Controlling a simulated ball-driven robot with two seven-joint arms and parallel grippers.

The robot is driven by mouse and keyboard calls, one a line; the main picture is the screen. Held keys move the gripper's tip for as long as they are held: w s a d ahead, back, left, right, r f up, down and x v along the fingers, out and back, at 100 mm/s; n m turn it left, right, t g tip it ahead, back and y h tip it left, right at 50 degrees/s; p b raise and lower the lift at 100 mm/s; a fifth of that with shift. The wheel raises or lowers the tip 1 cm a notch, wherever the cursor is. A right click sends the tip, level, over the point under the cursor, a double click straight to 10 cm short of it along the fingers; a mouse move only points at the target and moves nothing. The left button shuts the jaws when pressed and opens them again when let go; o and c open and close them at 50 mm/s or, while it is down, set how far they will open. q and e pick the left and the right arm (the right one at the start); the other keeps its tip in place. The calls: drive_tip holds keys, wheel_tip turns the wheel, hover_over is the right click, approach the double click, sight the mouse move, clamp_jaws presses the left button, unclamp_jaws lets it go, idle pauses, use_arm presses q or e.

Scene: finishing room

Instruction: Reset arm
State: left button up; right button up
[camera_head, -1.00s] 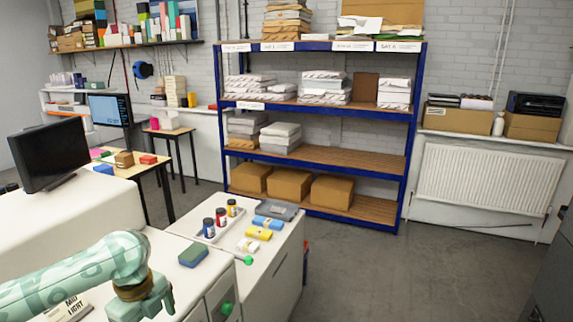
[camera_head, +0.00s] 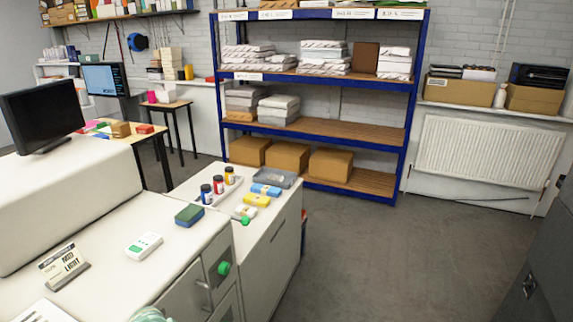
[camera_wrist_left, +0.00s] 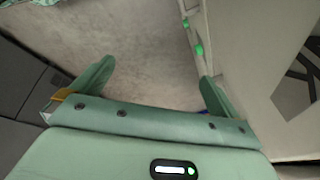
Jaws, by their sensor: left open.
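My left gripper (camera_wrist_left: 152,85) shows in the left wrist view. Its two green fingers are spread wide with nothing between them, over the grey floor (camera_wrist_left: 140,55). The white cabinet side with green knobs (camera_wrist_left: 199,50) is close by on the right. In the head view only a small pale green piece of my left arm (camera_head: 150,315) shows at the bottom edge, and the left gripper itself is out of that view. My right gripper is in neither view.
A white counter (camera_head: 105,225) holds a green-blue sponge (camera_head: 189,215), a white device (camera_head: 144,246) and a sign (camera_head: 63,264). A lower cabinet carries a tray of small bottles (camera_head: 218,185). Blue shelving (camera_head: 404,150) stands behind. The floor (camera_head: 390,260) on the right is clear.

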use_arm(q)
drive_tip(key=s+a+f+n+y+b, duration=0.1)
drive_tip(key=s+f+n+b, duration=0.15)
drive_tip(key=s+f, duration=0.65)
drive_tip(key=s+f+n+b, duration=0.1)
drive_tip(key=s+f+n, duration=0.2)
drive_tip(key=s+f, duration=0.65)
drive_tip(key=s+f+n+b, duration=0.1)
drive_tip(key=s+f, duration=0.3)
drive_tip(key=s, duration=0.4)
drive_tip(key=s+d+f+n+g+b, duration=0.1)
drive_tip(key=s+f, duration=0.4)
drive_tip(key=s, duration=0.3)
drive_tip(key=s+f+n+b, duration=0.1)
drive_tip(key=s+f, duration=0.4)
drive_tip(key=s, duration=0.3)
drive_tip(key=shift+s+d+g+y, duration=0.2)
drive_tip(key=shift+s+g+y, duration=0.1)
drive_tip(key=shift+s+g, duration=0.1)
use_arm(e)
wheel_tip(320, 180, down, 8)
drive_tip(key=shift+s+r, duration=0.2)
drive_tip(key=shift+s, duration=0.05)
